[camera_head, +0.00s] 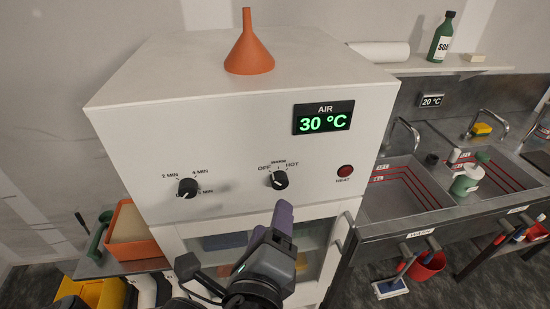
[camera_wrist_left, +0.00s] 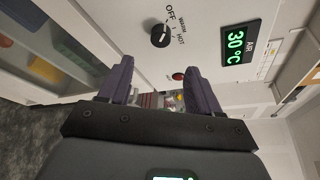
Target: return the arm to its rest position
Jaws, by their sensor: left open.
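My left gripper (camera_head: 283,222) is in front of the white cabinet (camera_head: 215,130), below its mode dial (camera_head: 279,179). Its purple fingers are open and hold nothing. In the left wrist view the gripper (camera_wrist_left: 158,82) shows its two fingers spread apart, with the dial (camera_wrist_left: 160,36) beyond them and clear of both tips. The dial is marked OFF, WARM and HOT; I cannot tell its setting surely. My right gripper is in neither view.
An AIR display (camera_head: 323,118) reads 30 °C. A timer knob (camera_head: 187,188) and red HEAT button (camera_head: 345,171) sit on the panel. An orange funnel (camera_head: 249,52) stands on top. The glass door (camera_head: 250,240) is behind my arm. Sinks (camera_head: 395,190) stand right, an orange bin (camera_head: 130,235) left.

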